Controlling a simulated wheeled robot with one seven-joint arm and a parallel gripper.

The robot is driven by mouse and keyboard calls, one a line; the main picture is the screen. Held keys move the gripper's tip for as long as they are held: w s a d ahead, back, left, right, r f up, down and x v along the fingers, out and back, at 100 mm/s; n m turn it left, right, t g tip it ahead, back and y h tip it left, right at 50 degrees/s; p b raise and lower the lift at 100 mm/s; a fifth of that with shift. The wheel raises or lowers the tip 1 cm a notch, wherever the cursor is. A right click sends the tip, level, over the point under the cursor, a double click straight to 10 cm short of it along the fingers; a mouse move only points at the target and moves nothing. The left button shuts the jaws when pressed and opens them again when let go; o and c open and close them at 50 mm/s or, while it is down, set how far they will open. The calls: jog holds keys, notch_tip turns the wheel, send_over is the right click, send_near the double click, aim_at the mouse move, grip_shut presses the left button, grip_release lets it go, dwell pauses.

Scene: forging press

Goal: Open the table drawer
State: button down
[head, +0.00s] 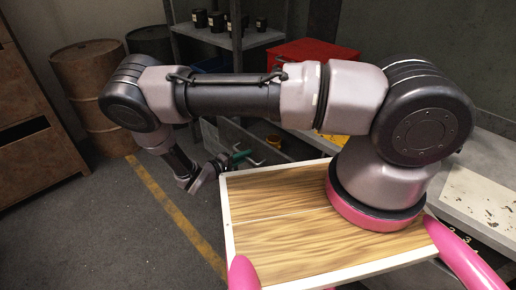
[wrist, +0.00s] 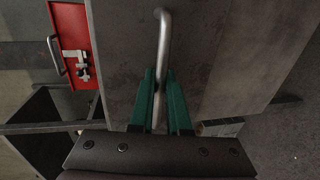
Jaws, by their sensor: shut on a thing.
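The table drawer's grey front (wrist: 215,50) fills the middle of the wrist view, with a metal bar handle (wrist: 163,40) on it. My gripper (wrist: 161,85) has its two green fingers on either side of the handle and is shut on it. The fingers hide part of the bar. In the head view my gripper (head: 240,155) is at the drawer front (head: 257,146), left of the table and beyond the wooden board. My arm and the board hide much of the drawer, so I cannot tell how far out it stands.
A red box (head: 305,52) sits behind my arm; a red case (wrist: 72,40) shows in the wrist view. A shelf (head: 215,38) with dark cups stands at the back. Rusty barrels (head: 92,85) and a wooden cabinet (head: 30,130) are left. The floor (head: 100,215) at front left is clear.

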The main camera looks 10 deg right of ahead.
jog(key=f+v, duration=0.2)
jog(key=v, duration=1)
jog(key=shift+s+a+f, duration=0.25)
jog(key=shift+a, duration=0.15)
jog(key=c, duration=0.9)
grip_release()
jog(key=shift+a, duration=0.1)
jog(key=v, duration=1)
jog(key=shift+s+a, duration=0.15)
jog(key=shift+a, duration=0.05)
jog(key=shift+r, duration=0.1)
